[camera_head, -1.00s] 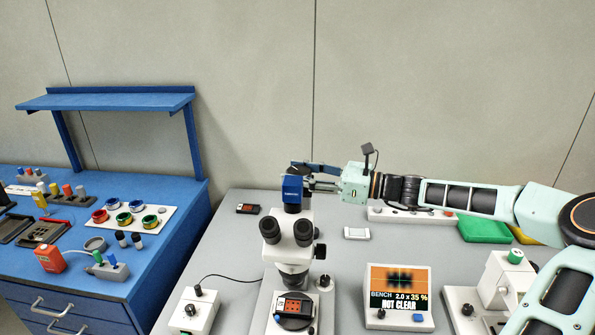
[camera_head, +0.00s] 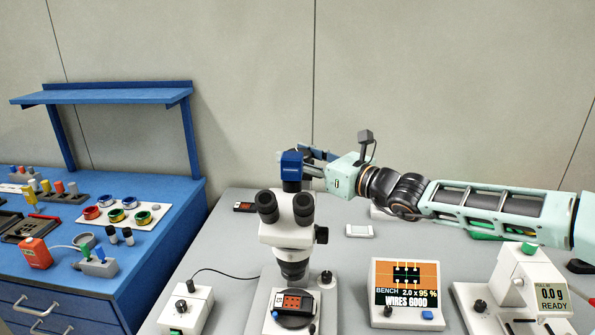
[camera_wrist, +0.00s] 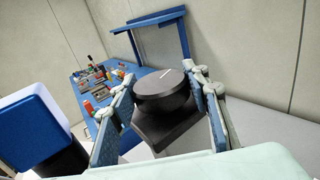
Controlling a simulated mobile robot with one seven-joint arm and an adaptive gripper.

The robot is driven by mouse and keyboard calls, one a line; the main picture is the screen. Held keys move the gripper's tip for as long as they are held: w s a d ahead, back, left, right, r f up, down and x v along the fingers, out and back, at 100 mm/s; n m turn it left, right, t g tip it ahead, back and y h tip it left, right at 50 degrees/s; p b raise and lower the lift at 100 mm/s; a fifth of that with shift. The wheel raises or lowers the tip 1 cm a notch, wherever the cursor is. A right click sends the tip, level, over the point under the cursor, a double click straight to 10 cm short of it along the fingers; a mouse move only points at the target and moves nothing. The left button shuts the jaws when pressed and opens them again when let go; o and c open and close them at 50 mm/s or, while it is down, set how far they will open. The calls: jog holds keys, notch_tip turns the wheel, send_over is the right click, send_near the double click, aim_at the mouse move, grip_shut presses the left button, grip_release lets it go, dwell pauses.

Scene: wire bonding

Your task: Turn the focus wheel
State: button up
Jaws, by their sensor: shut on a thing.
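The focus wheel (camera_wrist: 163,96) is a black round knob with a white line on top, seen in the wrist view. My gripper (camera_wrist: 165,108) has one finger on each side of it and is shut on it. In the head view my gripper (camera_head: 312,165) is behind the blue block on top of the white microscope (camera_head: 288,234), and the wheel is hidden there. The bench screen (camera_head: 408,285) shows a sharp picture with "2.0 x 95 %" and "WIRES GOOD". A dark part with an orange face (camera_head: 292,302) sits under the microscope's lens.
A white control box (camera_head: 190,312) stands left of the microscope. A blue bench with a shelf (camera_head: 110,96) stands at the left.

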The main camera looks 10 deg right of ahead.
jog(key=shift+f+m+t+h+b, duration=0.25)
jog(key=shift+m+h+b, duration=0.2)
jog(key=shift+b, duration=1.4)
jog(key=shift+r+t+h+b, duration=0.25)
jog(key=shift+r+h+b, duration=0.1)
jog(key=shift+b, duration=0.2)
jog(key=o, duration=1.2)
jog(key=shift+c, duration=0.2)
jog(key=shift+a+r, duration=0.1)
jog(key=shift+r, duration=1.6)
jog(key=shift+d+r, duration=0.2)
jog(key=shift+r, duration=3.1)
